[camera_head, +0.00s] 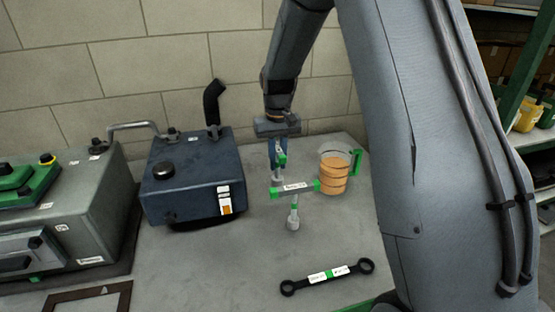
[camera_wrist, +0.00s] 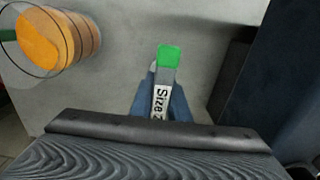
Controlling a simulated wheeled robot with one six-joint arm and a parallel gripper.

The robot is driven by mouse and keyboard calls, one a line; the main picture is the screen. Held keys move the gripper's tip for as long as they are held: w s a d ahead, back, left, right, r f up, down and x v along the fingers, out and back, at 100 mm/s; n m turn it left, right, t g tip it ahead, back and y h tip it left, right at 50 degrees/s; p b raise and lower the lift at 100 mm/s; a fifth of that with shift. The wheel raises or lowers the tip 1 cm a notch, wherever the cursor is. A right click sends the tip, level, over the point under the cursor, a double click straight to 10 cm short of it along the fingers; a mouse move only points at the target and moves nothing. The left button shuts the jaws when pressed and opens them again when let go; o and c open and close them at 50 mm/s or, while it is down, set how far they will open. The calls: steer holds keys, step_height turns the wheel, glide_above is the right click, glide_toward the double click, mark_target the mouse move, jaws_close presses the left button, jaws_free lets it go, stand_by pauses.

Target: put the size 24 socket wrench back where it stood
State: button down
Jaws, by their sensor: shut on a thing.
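My gripper (camera_head: 279,152) is shut on a grey socket wrench with a green-tipped handle (camera_wrist: 166,70), upper right of the blue box's front. In the wrist view the handle lies between my blue fingers, and its label reads "Size 2", the rest hidden.
A dark blue box (camera_head: 190,175) stands left. A black ring spanner (camera_head: 327,277) lies in front. Bare table (camera_head: 220,270) lies front left.

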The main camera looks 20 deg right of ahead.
mark_target(278, 147)
steer(key=shift+f+b, duration=0.3)
steer(key=shift+f, duration=0.5)
steer(key=c, duration=1)
jaws_free()
steer(key=shift+c, duration=0.2)
steer(key=shift+r, duration=0.1)
steer(key=shift+r+p, duration=2.95)
steer(key=shift+r, duration=1.5)
